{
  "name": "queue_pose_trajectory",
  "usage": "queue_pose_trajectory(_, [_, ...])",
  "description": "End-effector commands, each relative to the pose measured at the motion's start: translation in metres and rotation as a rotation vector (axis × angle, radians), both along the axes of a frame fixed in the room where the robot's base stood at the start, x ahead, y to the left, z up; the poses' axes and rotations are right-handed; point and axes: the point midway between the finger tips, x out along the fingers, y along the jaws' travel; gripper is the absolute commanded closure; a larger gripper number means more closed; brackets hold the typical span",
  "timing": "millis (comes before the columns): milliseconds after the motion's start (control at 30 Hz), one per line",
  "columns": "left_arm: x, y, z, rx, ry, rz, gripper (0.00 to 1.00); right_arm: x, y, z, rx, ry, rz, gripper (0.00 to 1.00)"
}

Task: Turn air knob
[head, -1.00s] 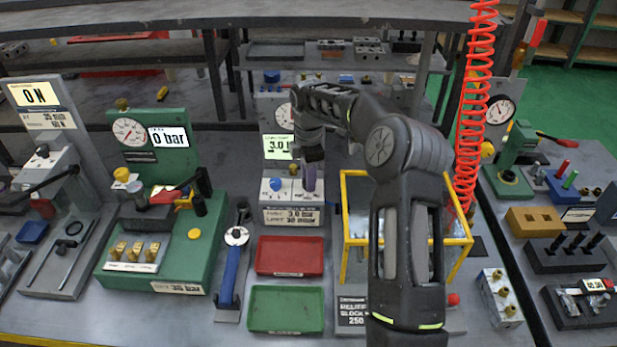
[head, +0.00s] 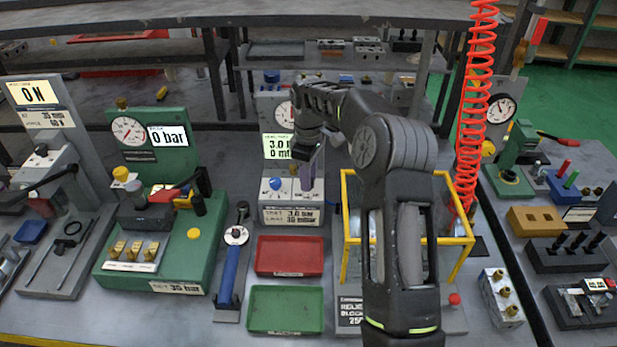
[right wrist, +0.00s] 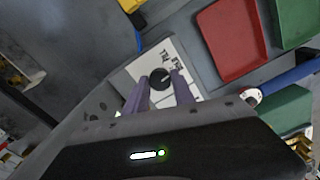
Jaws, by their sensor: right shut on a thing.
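The test station with two knobs stands at the middle of the bench. Its blue knob (head: 275,184) is on the left of the panel. A round black knob (right wrist: 160,79) shows between the purple fingers in the right wrist view. My right gripper (head: 307,180) points down over the right part of the panel and is shut on this black knob, which it hides in the head view. The station's lit display (head: 277,146) reads about 3.0 and is partly covered by the gripper. My left gripper is not in view.
A red tray (head: 290,256) and a green tray (head: 286,310) lie in front of the station. A yellow frame (head: 345,230) stands close to its right, behind my arm. A blue-handled tool (head: 229,274) and a green gauge station (head: 165,240) are to the left.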

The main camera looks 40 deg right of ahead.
Motion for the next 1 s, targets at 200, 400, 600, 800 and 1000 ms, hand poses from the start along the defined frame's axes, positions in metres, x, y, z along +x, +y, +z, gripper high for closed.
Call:
queue_pose_trajectory(200, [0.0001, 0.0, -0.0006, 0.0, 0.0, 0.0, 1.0, -0.0001, -0.0004, 0.0002, -0.001, 0.0, -0.08, 1.0])
queue_pose_trajectory(400, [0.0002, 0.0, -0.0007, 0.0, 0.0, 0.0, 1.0, -0.0002, -0.0005, 0.0002, -0.001, 0.0, -0.102, 1.0])
queue_pose_trajectory(600, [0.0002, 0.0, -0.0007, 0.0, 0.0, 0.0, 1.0, -0.0003, -0.0005, 0.0003, -0.001, 0.0, -0.102, 1.0])
queue_pose_trajectory(800, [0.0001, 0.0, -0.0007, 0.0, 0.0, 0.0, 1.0, -0.0002, -0.0005, 0.0003, -0.001, 0.0, -0.101, 0.6])
queue_pose_trajectory(1000, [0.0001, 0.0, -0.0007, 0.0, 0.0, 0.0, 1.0, -0.0001, -0.0002, 0.0002, 0.0, 0.0, -0.1, 0.48])
